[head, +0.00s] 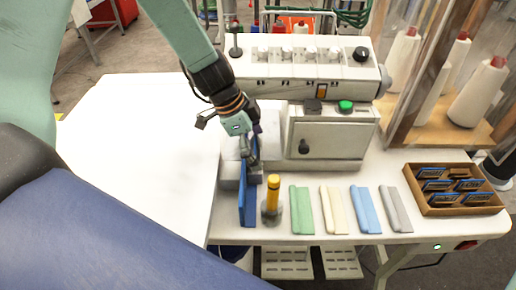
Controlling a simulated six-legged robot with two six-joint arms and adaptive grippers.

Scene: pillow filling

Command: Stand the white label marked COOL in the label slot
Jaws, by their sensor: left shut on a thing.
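My left gripper (250,153) comes down from the upper left in front of the sewing machine and is shut on an upright blue panel (248,207). The panel stands at the table's front part, and the gripper hides some of its upper end. Several dark labels with blue edges (436,185) lie in a brown tray (411,183) at the right; their lettering is too small to read. I cannot make out a white label marked COOL or the label slot. My right gripper is not in view.
A yellow-topped tool in a grey holder (271,209) stands right beside the panel. Folded green (301,210), cream (331,210), blue (366,210) and grey (395,209) cloths lie in a row. The sewing machine (330,135) stands behind. The white table (150,140) is clear at left.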

